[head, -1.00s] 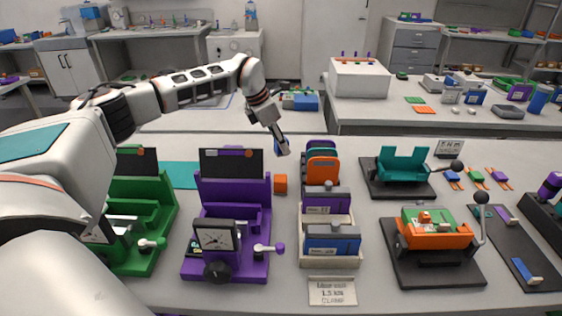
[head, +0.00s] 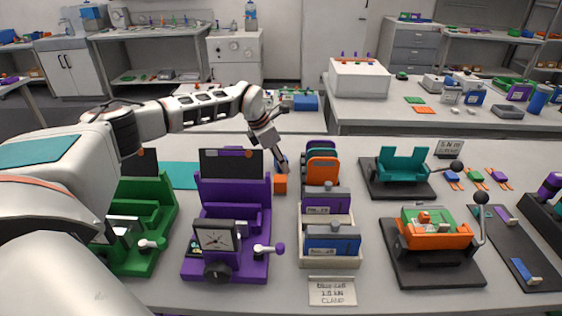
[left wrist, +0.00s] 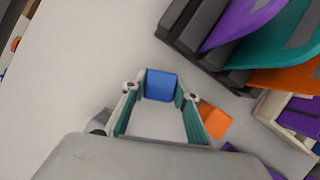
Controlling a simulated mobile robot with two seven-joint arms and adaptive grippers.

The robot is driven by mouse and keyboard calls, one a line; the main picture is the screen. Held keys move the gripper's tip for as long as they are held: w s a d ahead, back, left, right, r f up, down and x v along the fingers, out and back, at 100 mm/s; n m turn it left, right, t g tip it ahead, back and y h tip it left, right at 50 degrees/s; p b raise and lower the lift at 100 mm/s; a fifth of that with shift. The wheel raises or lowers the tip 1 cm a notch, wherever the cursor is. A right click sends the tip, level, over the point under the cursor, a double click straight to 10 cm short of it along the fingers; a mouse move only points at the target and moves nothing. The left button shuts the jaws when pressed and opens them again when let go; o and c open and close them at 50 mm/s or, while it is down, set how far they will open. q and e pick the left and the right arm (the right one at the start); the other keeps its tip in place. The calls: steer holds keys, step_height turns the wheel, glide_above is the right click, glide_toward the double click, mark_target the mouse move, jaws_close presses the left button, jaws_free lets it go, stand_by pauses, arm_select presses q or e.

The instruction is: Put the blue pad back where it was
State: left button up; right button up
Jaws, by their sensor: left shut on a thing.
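My left gripper (head: 280,161) is low over the far middle of the table, behind the purple fixture. In the left wrist view its fingers (left wrist: 160,92) are shut on the small blue pad (left wrist: 161,84), which sits between the fingertips. In the head view only a bit of blue shows at the fingertips, so I cannot tell whether the pad touches the table. An orange block (head: 280,184) stands just in front of the gripper. It also shows beside the right finger in the left wrist view (left wrist: 216,121). My right gripper is not in view.
A rack of upright coloured plates (head: 322,170) stands close to the right of the gripper. The purple fixture (head: 230,190) with a dark upright panel is at front left. A beige tray (head: 330,262) with purple and blue boxes is at front right. Bare tabletop lies behind the gripper.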

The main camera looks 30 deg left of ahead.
arm_select(q)
steer(key=o, duration=1)
steer(key=v, duration=1.2)
steer(key=shift+r, duration=0.2)
